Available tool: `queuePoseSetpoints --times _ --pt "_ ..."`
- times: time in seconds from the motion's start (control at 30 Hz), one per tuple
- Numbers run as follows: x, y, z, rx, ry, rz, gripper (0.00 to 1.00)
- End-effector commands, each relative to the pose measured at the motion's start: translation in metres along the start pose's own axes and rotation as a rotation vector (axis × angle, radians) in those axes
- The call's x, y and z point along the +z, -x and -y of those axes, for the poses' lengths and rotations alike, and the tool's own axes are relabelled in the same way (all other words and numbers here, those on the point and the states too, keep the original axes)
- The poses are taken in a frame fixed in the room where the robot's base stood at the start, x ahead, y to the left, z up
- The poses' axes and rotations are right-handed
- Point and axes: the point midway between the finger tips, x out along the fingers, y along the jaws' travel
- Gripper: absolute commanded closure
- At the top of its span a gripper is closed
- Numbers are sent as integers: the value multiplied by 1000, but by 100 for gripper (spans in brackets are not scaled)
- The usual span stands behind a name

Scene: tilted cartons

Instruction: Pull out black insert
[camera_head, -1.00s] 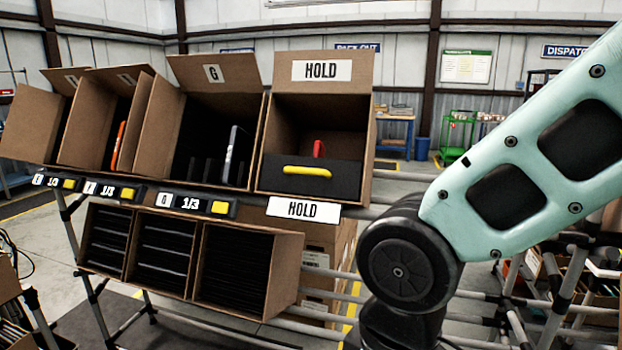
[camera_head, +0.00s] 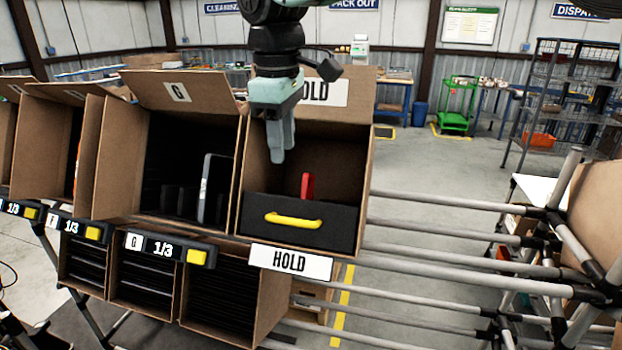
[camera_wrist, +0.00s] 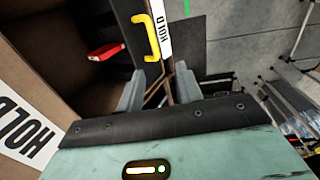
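The black insert (camera_head: 325,232) sits in the lower front of the HOLD carton (camera_head: 366,150). A yellow handle (camera_head: 293,220) is on its front face. The handle also shows in the wrist view (camera_wrist: 152,38), ahead of the fingers. A red item (camera_head: 308,186) stands up behind the insert's front wall; it also shows in the wrist view (camera_wrist: 106,52). My gripper (camera_head: 278,148) points down at the carton's opening, above the insert and apart from the handle. In the wrist view my gripper (camera_wrist: 158,88) has its fingers spread with nothing between them.
The carton marked G (camera_head: 102,170) stands just left, with a grey-edged device (camera_head: 214,188) inside. A HOLD label (camera_head: 290,262) hangs below the HOLD carton. Lower cartons (camera_head: 270,300) hold black sheets.

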Motion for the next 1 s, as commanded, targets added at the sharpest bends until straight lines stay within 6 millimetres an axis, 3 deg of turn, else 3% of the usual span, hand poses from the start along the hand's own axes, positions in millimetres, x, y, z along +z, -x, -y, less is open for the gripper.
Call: queuePoseSetpoints --times 0.1,0.27,1.0 --pt "-5 10 -8 11 17 7 64" --pt "-5 -3 -9 11 19 10 64" --pt "-4 -143 -10 10 17 8 64"
